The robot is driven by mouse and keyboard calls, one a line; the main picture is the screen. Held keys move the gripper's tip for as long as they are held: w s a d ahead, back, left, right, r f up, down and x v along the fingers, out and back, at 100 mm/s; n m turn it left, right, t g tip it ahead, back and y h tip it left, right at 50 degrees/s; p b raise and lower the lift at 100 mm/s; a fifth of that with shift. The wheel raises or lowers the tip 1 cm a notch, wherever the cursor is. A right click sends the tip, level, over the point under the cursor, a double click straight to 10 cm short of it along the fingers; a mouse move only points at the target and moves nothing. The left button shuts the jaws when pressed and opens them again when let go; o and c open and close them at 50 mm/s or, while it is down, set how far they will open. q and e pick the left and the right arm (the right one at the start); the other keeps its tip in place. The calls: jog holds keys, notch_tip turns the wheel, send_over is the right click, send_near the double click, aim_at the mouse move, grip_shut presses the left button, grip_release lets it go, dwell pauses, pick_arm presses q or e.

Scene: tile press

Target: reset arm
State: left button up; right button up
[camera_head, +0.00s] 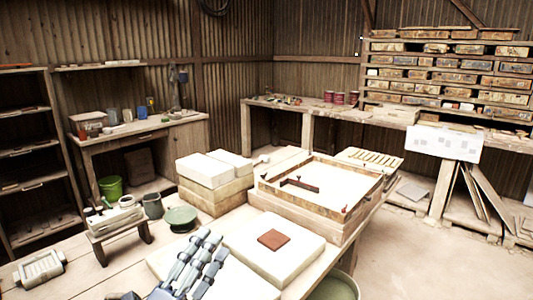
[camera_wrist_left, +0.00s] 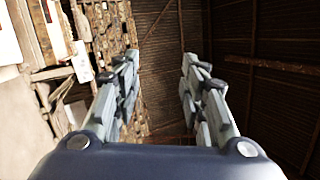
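My left gripper (camera_head: 208,243) shows at the bottom centre of the head view, above the near part of the workbench. In the left wrist view, my left gripper (camera_wrist_left: 160,62) has its two fingers apart with nothing between them. A red-brown square tile (camera_head: 274,239) lies flat on a pale slab (camera_head: 300,262), to the right of the gripper and apart from it. My right gripper is in neither view.
A wooden frame tray (camera_head: 345,219) stands behind the slab. Pale stacked blocks (camera_head: 207,171), a green bowl (camera_head: 181,216) and a small wooden stand (camera_head: 118,231) are on the bench. Open floor (camera_head: 440,260) lies to the right.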

pick_arm(q)
jog(key=s+a+f+n+g+y, duration=0.25)
jog(key=a+f+n+y, duration=0.35)
jog(key=f+n, duration=0.35)
jog(key=s+a+f+n+g+y, duration=0.1)
jog(key=a+f+n+g+y, duration=0.2)
jog(key=a+f+n+y, duration=0.45)
jog(key=s+d+f+n+g+h, duration=0.25)
jog(key=s+f+g, duration=0.25)
jog(key=s+f, duration=0.5)
jog(key=s+d+f+n+g+h, duration=0.1)
jog(key=s+f+n+g, duration=0.2)
jog(key=s+f+g, duration=0.6)
jog(key=s+f+t, duration=0.1)
jog(key=s+f, duration=0.1)
jog(key=f, duration=1.1)
jog(key=s+f+t, duration=0.1)
jog(key=s+f, duration=0.1)
jog(key=f, duration=1)
jog(key=s+a+f+g, duration=0.1)
jog(key=s+a+f, duration=0.1)
jog(key=s+f, duration=1.3)
jog(key=shift+s+a+f+y, duration=0.3)
jog(key=shift+s+a+f, duration=0.1)
jog(key=shift+s, duration=0.5)
jog(key=shift+g, duration=0.25)
